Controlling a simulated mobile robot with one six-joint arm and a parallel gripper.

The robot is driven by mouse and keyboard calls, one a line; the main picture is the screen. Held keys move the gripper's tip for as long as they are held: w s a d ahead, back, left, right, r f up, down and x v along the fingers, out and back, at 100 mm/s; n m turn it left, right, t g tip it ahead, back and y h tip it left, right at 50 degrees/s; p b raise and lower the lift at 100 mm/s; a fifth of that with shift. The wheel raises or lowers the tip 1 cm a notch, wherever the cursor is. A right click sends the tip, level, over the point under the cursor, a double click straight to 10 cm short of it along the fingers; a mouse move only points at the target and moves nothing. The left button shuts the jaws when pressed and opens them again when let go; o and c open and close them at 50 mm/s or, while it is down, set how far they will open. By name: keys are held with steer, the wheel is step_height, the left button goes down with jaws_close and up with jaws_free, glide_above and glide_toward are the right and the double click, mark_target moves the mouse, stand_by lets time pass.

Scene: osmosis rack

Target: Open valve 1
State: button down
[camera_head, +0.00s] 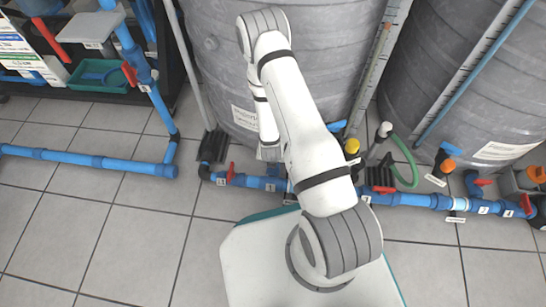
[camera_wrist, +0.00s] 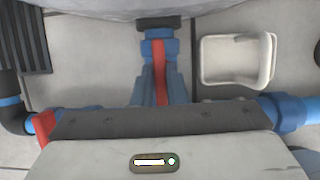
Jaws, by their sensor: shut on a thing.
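In the wrist view, my gripper (camera_wrist: 160,84) has its blue fingers on both sides of a red valve handle (camera_wrist: 159,62) and is shut on it. The handle lies along the view on a blue valve with a dark end at the top. In the head view, my gripper (camera_head: 270,158) points down at the blue pipe (camera_head: 255,182) in front of the grey tank. The held handle is hidden there by my arm.
Another red handle (camera_head: 230,170) is left of my gripper; it also shows in the wrist view (camera_wrist: 43,127). A white bracket (camera_wrist: 236,60) lies right of the held valve. Grey tanks (camera_head: 320,60) stand behind. A green hose (camera_head: 407,160) is to the right.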

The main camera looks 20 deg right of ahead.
steer(key=shift+w+r, duration=0.1)
steer(key=shift+w, duration=0.2)
steer(key=c, duration=1.5)
jaws_free()
steer(key=shift+s, duration=0.2)
steer(key=shift+o, duration=0.2)
steer(key=p+v, duration=0.3)
steer(key=v, duration=0.4)
steer(key=shift+s+r+p, duration=0.2)
steer(key=shift+r+p, duration=0.1)
steer(key=shift+p, duration=0.1)
